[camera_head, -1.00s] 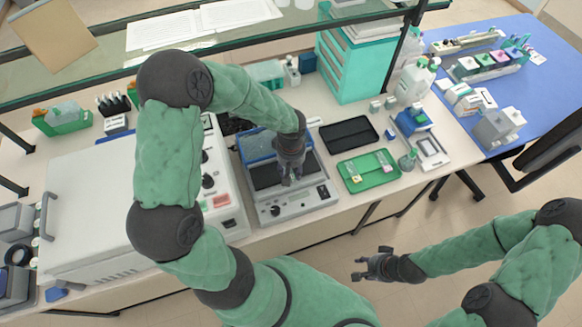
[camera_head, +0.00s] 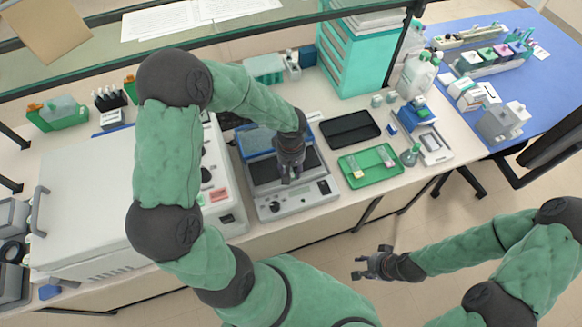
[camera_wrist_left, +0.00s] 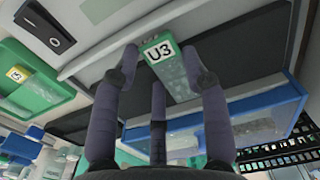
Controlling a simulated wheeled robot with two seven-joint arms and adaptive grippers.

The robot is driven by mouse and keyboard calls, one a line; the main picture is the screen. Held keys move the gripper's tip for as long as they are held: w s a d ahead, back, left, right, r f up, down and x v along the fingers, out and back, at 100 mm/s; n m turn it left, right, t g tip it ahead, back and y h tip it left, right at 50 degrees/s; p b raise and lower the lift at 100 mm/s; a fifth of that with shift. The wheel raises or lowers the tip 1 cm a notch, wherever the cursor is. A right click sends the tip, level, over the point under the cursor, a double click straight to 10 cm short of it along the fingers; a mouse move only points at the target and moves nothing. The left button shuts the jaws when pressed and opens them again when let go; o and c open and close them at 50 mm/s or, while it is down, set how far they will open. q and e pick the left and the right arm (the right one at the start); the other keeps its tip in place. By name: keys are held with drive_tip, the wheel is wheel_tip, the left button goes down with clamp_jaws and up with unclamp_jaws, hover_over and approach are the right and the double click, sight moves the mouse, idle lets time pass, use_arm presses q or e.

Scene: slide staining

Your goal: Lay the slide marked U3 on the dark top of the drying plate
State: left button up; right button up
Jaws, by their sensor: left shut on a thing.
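The slide marked U3 (camera_wrist_left: 159,52) has a green-edged white label and a clear glass part. My left gripper (camera_head: 288,181) is shut on it; its dark fingers (camera_wrist_left: 165,75) flank the slide in the left wrist view. In the head view this gripper hangs over the drying plate (camera_head: 293,204), a grey unit with a dark top (camera_head: 264,171) and a knob. The gripper hides part of the dark top and the slide there. I cannot tell whether the slide touches the top. My right gripper (camera_head: 364,264) is open and empty, in front of the bench.
A green tray (camera_head: 347,164) holding slides lies right of the plate, with a black tray (camera_head: 350,128) behind it. A large white machine (camera_head: 95,190) stands left. A flask (camera_head: 410,156) and a blue-and-white device (camera_head: 432,147) stand further right.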

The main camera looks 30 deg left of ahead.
use_arm(q)
drive_tip(key=shift+f+b, duration=0.25)
drive_tip(key=shift+b, duration=0.1)
idle(0.5)
drive_tip(key=o, duration=1.2)
drive_tip(key=shift+a, duration=0.1)
drive_tip(key=shift+r, duration=0.15)
wheel_tip(320, 180, up, 12)
drive_tip(key=shift+w+f, duration=0.1)
drive_tip(key=shift+f, duration=0.1)
